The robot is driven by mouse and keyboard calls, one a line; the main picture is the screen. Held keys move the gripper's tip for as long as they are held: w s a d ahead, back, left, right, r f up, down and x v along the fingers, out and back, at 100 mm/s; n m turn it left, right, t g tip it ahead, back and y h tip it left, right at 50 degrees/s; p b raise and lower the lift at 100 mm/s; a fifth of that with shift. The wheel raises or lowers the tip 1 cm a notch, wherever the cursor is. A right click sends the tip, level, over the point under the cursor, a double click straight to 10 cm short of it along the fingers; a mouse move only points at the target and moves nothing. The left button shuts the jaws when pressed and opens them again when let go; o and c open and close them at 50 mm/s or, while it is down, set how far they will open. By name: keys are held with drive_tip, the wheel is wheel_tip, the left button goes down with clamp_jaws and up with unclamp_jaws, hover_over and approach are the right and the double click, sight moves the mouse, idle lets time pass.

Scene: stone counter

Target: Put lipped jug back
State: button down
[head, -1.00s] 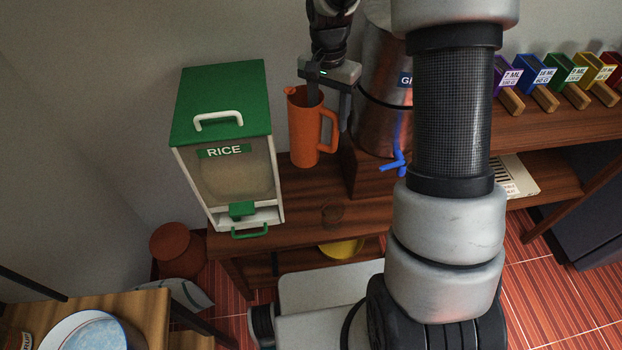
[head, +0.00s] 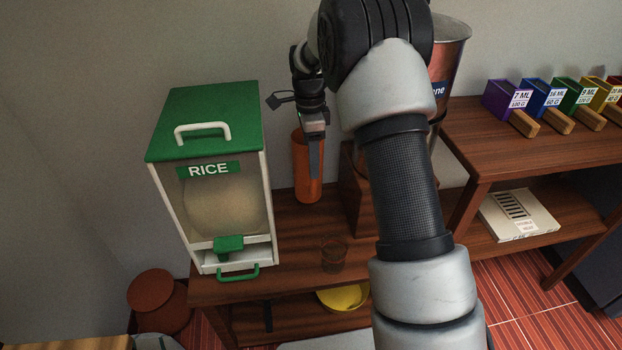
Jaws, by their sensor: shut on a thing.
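The orange lipped jug (head: 300,170) stands upright beside the rice dispenser, on or just above the wooden counter; I cannot tell whether its base touches. My gripper (head: 315,150) comes down from above and is shut on the jug at its right side near the rim. One grey finger shows in front of the jug; the other finger and the jug's handle are hidden.
The green-topped rice dispenser (head: 215,185) stands left of the jug. A metal container (head: 450,50) stands to the right, partly behind my arm. Colored measuring scoops (head: 545,95) line the right shelf.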

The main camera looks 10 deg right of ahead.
hover_over(308, 190)
drive_tip(key=shift+s+d+f+b, duration=0.1)
drive_tip(key=shift+d+f+b, duration=0.15)
drive_tip(key=shift+f, duration=0.95)
drive_tip(key=shift+s+d+f+b, duration=0.1)
drive_tip(key=shift+d+f+b, duration=0.1)
drive_tip(key=shift+f, duration=1)
drive_tip(key=shift+f, duration=0.15)
drive_tip(key=c, duration=0.8)
unclamp_jaws()
